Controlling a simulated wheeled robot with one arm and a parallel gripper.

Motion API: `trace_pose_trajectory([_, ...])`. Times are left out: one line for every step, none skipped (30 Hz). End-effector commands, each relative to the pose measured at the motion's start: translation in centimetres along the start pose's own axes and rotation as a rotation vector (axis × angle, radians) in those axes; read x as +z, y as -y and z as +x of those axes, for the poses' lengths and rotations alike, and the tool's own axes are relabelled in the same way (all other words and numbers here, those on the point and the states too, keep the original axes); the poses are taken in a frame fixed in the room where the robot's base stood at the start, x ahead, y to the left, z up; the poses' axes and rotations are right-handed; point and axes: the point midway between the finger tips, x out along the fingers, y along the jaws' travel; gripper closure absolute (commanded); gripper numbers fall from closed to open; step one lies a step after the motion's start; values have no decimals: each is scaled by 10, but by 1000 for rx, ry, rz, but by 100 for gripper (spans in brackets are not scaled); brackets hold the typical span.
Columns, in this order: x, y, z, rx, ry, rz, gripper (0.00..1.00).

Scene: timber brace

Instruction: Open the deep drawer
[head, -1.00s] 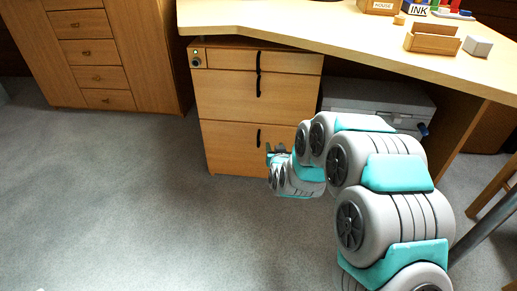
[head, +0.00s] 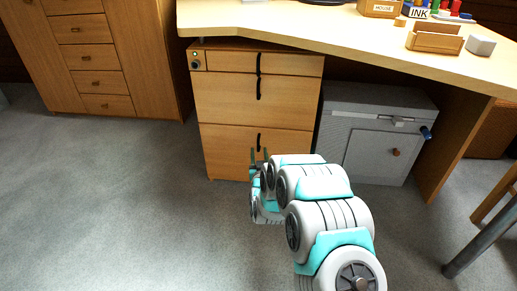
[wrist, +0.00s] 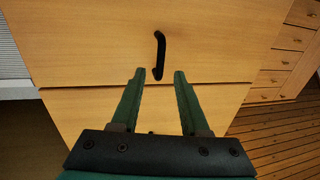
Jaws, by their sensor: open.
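The wooden drawer unit (head: 225,95) stands under the desk, with a shallow top drawer (head: 290,64) and two deeper drawers below. The bottom drawer (head: 222,150) is shut and has a black upright handle (head: 259,142). My gripper (head: 259,152) is open and empty, low in front of this drawer. In the wrist view, which looks upside down, the handle (wrist: 158,55) lines up with the gap between my fingertips (wrist: 159,72). One end of it shows between them. I cannot tell whether the fingers reach around it.
A keyed lock (head: 196,65) sits at the unit's top left. A grey safe-like box (head: 345,125) stands right of the unit. The desk top (head: 330,28) overhangs. A chair leg (head: 480,240) is at the far right. The carpet (head: 120,200) in front and left is clear.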

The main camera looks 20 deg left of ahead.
Motion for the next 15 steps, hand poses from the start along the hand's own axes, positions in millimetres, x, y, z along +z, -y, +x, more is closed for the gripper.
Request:
trace_pose_trajectory([2, 0, 7, 0, 1, 0, 55])
trace_pose_trajectory([2, 0, 11, 0, 0, 0, 55])
trace_pose_trajectory([1, 0, 17, 0, -2, 0, 55])
trace_pose_trajectory([1, 0, 20, 0, -3, 0, 55])
trace_pose_trajectory([1, 0, 24, 0, -2, 0, 55])
trace_pose_trajectory([2, 0, 27, 0, 1, 0, 55])
trace_pose_trajectory([3, 0, 30, -1, 3, 0, 55])
trace_pose_trajectory([3, 0, 32, -1, 4, -1, 55])
trace_pose_trajectory([3, 0, 35, -1, 3, 0, 55])
trace_pose_trajectory([2, 0, 36, -1, 3, 0, 55])
trace_pose_trajectory([2, 0, 37, -1, 2, 0, 55])
trace_pose_trajectory([1, 0, 38, -1, 1, 0, 55])
trace_pose_trajectory([1, 0, 39, -1, 1, 0, 55])
trace_pose_trajectory([1, 0, 39, -1, 1, 0, 55])
trace_pose_trajectory([1, 0, 39, -1, 1, 0, 55])
